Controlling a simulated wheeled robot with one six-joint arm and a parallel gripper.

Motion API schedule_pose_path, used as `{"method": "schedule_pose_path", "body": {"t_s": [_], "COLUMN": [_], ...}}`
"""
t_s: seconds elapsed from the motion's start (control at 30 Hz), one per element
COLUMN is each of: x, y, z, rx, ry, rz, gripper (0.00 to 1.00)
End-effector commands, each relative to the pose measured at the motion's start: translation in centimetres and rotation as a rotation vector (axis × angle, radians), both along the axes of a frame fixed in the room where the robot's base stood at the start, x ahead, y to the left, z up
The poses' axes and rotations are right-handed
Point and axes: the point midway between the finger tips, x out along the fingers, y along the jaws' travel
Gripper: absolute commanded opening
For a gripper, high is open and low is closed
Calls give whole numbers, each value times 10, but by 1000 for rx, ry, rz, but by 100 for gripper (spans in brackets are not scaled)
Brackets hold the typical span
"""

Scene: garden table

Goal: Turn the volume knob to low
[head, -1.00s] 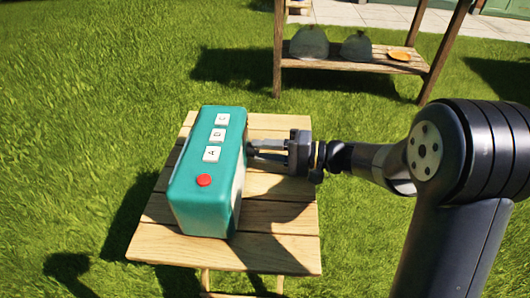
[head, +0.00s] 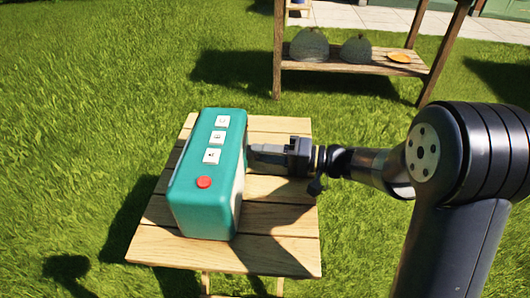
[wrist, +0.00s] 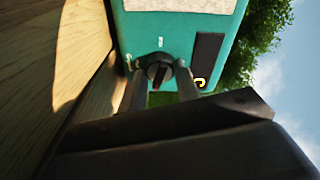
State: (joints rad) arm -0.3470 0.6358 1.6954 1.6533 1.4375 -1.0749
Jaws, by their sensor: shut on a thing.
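A teal radio-like box (head: 207,190) stands on a small wooden table, with a red button and several white keys on top. Its knob side faces my gripper and is mostly turned away in the head view. In the wrist view the dark round knob (wrist: 159,70) shows on the teal face, with a reddish mark on it. My gripper (head: 254,155) reaches in from the right against that side. In the wrist view its fingers (wrist: 161,84) are shut on the knob, one on each side. Small pale marks beside the knob are too blurred to read.
The slatted table (head: 275,256) has bare boards in front of and right of the box. A wooden shelf (head: 350,69) with two grey-green domed objects (head: 310,45) and an orange dish (head: 399,57) stands behind on the grass.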

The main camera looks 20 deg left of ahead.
Motion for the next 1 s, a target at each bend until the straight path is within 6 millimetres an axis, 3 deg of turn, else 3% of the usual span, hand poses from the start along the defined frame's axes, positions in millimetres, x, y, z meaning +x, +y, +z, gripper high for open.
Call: {"method": "schedule_pose_path", "body": {"t_s": [0.03,0.07,0.3,0.67,1.0], "x": [-1,-1,0,2,14], "y": [0,0,0,-8,-69], "z": [-1,-1,-1,1,4], "rx": [-3,-3,-2,-1,-2], "ry": [1,2,2,2,5], "rz": [2,1,1,-1,-4], "gripper": [8,33,52,52,52]}}
